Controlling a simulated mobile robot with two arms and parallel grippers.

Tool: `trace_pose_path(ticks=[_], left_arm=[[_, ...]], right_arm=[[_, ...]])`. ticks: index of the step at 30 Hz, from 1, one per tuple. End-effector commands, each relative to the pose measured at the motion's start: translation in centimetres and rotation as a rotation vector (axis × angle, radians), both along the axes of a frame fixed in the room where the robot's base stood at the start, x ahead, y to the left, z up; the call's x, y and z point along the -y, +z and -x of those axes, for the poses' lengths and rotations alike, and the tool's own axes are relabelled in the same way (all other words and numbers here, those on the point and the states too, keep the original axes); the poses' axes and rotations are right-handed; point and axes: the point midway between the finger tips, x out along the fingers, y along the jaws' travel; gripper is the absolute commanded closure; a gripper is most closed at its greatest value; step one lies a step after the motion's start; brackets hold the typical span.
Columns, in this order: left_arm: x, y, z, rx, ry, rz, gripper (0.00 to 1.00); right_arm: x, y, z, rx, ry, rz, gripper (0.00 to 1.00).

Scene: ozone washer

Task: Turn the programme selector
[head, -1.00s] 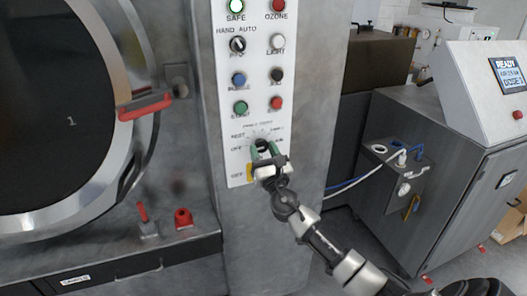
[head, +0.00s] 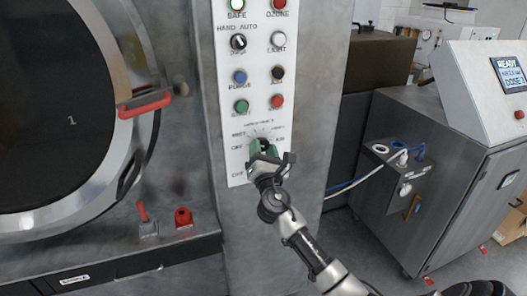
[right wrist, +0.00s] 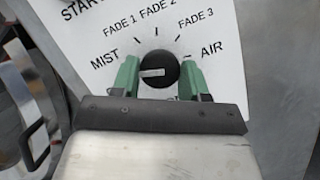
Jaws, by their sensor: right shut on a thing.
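The programme selector is a round black knob with a pale pointer line. It shows best in the right wrist view (right wrist: 158,70), in a dial marked MIST, FADE 1, FADE 2, FADE 3 and AIR. Its pointer lies nearly level, its tip towards the left. In the head view it is mostly hidden by my right gripper (head: 263,150), at the foot of the white control panel (head: 258,60). The green fingers of my right gripper stand on either side of the knob and are shut on it. My left gripper is in neither view now.
Other switches and buttons sit above the selector, such as the green button (head: 241,107) and the red button (head: 277,101). A round washer door with a red handle (head: 145,104) is on the left. A grey cabinet (head: 440,190) stands on the right.

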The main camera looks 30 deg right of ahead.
Motion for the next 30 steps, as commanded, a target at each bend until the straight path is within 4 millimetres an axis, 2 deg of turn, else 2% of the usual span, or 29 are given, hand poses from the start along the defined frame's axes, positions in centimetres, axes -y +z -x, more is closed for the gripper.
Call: trace_pose_path(ticks=[18,30], left_arm=[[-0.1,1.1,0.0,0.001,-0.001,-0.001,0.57],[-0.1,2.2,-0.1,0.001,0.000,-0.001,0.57]], right_arm=[[-0.3,0.4,-0.1,0.135,-0.001,-0.565,0.79],[-0.3,0.5,-0.1,0.194,-0.001,-0.809,0.79]])
